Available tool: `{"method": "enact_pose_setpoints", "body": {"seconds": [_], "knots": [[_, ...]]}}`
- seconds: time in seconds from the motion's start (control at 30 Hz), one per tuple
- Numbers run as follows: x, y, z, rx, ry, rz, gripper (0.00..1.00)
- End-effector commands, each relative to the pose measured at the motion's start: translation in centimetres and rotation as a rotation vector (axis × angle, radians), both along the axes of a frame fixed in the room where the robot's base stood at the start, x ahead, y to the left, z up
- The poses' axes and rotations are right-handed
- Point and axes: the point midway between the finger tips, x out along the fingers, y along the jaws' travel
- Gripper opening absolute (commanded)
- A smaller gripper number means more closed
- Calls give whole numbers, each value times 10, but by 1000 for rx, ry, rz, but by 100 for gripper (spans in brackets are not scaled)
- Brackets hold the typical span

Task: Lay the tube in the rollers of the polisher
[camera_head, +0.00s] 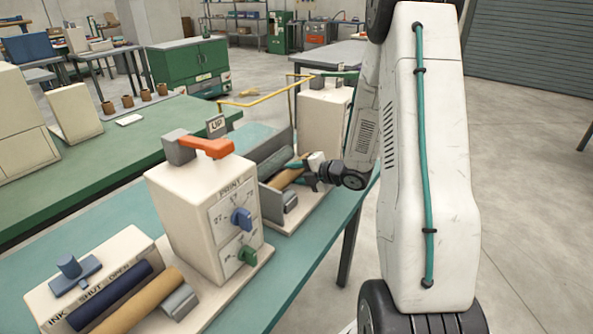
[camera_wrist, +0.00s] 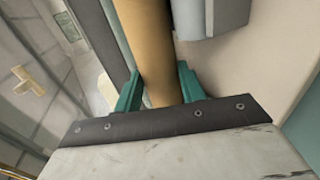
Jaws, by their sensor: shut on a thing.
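A tan tube (camera_head: 287,178) lies in or just above a machine with grey rollers (camera_head: 291,201), which I take to be the polisher, at the far end of the teal bench. My gripper (camera_head: 308,180) is at the tube's right end. In the wrist view the tube (camera_wrist: 150,40) runs between the two teal fingers of my gripper (camera_wrist: 160,90), which are shut on it. A grey roller (camera_wrist: 228,14) is close along the tube's right side. I cannot tell whether the tube touches the rollers; its far end is out of the wrist view.
A cream print machine (camera_head: 190,205) with an orange lever (camera_head: 208,146) stands left of the rollers. An ink unit with a navy roller (camera_head: 110,295) and a tan cylinder (camera_head: 140,303) is in front. A yellow guard frame (camera_head: 262,98) rises behind. The floor at right is clear.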

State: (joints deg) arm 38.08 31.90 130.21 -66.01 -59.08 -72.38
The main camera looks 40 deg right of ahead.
Motion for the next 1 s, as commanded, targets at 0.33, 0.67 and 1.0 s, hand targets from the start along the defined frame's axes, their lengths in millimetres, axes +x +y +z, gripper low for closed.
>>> {"method": "enact_pose_setpoints", "body": {"seconds": [0.33,0.67,1.0], "knots": [[0,0,0,0,0,0,65],[-5,-2,3,0,0,0,65],[-53,-20,23,-1,0,-3,65]]}}
